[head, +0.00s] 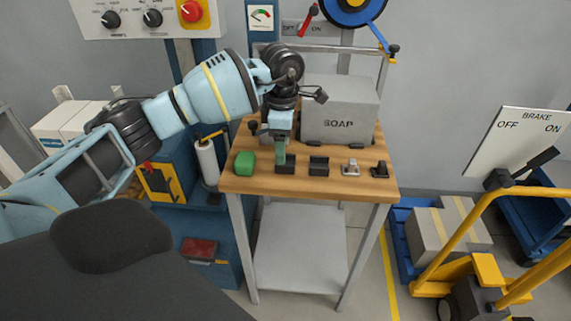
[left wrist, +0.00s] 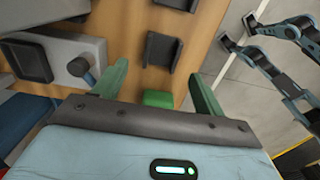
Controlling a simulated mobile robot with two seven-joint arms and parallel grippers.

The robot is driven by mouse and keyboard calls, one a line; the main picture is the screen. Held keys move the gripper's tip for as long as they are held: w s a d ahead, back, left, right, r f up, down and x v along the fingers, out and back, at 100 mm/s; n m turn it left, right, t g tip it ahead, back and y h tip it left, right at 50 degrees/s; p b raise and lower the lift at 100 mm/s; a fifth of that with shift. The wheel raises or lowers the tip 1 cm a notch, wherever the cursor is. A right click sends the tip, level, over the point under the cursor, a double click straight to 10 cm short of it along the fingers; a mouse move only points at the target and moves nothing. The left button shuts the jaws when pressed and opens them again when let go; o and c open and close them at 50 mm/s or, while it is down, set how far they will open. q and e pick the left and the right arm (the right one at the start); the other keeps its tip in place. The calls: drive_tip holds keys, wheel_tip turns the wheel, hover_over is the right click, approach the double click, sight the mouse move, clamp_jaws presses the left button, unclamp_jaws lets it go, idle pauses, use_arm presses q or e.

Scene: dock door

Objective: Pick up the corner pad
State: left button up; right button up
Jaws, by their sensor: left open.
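A small green block (head: 245,163) lies at the left front of the wooden table; I take it for the corner pad, though I cannot be sure. A green block (left wrist: 158,98) also shows in the left wrist view, partly hidden by my gripper's body. My left gripper (head: 282,158) points down over the table, to the right of the green block in the head view and close to a black bracket (head: 286,168). In the left wrist view its two green fingers (left wrist: 158,72) are spread apart with nothing held between them.
Another black bracket (head: 319,166), a grey clamp-like piece (head: 350,168) and a dark piece (head: 380,170) stand along the wooden table (head: 310,187). A grey box marked SOAP (head: 340,108) stands behind them. A yellow trolley (head: 470,270) and a blue pallet are at right.

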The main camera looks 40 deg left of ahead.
use_arm(q)
wheel_tip(320, 180, down, 4)
drive_tip(key=shift+d+f, duration=0.15)
drive_tip(key=c, duration=1.1)
drive_tip(key=shift+o, duration=0.2)
drive_tip(key=shift+w+r, duration=0.1)
drive_tip(key=shift+r, duration=0.55)
wheel_tip(320, 180, up, 2)
drive_tip(key=shift+r, duration=0.2)
drive_tip(key=s+d+r, duration=0.1)
drive_tip(key=s+d, duration=0.7)
drive_tip(key=s, duration=0.5)
drive_tip(key=shift+s+d+r, duration=0.2)
drive_tip(key=shift+s, duration=0.15)
